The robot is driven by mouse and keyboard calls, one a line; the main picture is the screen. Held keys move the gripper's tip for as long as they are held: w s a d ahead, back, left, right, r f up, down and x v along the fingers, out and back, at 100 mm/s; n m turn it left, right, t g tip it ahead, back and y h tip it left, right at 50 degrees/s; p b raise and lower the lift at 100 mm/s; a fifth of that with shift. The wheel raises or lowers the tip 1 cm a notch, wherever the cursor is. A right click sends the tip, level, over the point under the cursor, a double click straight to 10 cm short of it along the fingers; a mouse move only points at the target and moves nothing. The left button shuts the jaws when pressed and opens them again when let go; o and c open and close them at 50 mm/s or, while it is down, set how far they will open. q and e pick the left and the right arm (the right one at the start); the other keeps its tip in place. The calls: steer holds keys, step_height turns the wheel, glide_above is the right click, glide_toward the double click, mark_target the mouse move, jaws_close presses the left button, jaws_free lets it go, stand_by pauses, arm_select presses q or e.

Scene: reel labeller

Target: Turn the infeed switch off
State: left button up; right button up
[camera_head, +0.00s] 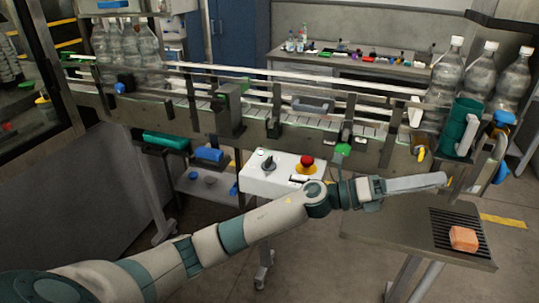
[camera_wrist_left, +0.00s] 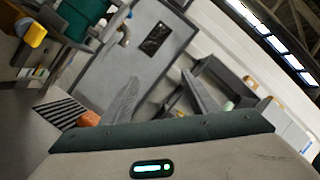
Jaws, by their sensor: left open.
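A white control box (camera_head: 262,182) stands below the conveyor near the middle of the head view. It bears a small black rotary knob (camera_head: 268,164), which looks like the infeed switch, and a red mushroom button (camera_head: 307,162) on a yellow base. The knob's exact setting is too small to read. My left gripper (camera_head: 442,180) is to the right of the box, beyond the knob, with its fingers pointing right. In the left wrist view its two fingers (camera_wrist_left: 160,82) are apart with nothing between them. The box does not show in that view. My right gripper is out of view.
The conveyor (camera_head: 245,110) runs behind the box, with clear bottles (camera_head: 445,75) at its right end. A small table (camera_head: 385,228) at the right carries a dark ribbed mat (camera_head: 452,222) and an orange block (camera_head: 463,238). My left arm passes in front of the box.

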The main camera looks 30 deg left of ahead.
arm_select(q)
steer(key=w+a+f+m+g+y, duration=0.1)
steer(key=w+a+m+g+y, duration=0.25)
steer(key=a+m+y, duration=0.45)
steer(key=w+a+f+m+g+y, duration=0.2)
steer(key=a+m+g+y, duration=0.3)
steer(key=a, duration=0.5)
steer(key=s+a+r+y, duration=0.1)
steer(key=a+r+y, duration=0.2)
steer(key=a, duration=0.8)
steer(key=s+a+r+y, duration=0.1)
steer(key=a+r+y, duration=0.2)
steer(key=a+r, duration=0.4)
steer(key=a, duration=0.5)
steer(key=shift+s+a+r+n+g+y, duration=0.2)
steer(key=shift+s+r+n+g+y, duration=0.1)
steer(key=shift+n+g, duration=0.1)
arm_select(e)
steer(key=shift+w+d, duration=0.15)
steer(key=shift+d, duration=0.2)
arm_select(q)
steer(key=shift+f, duration=0.15)
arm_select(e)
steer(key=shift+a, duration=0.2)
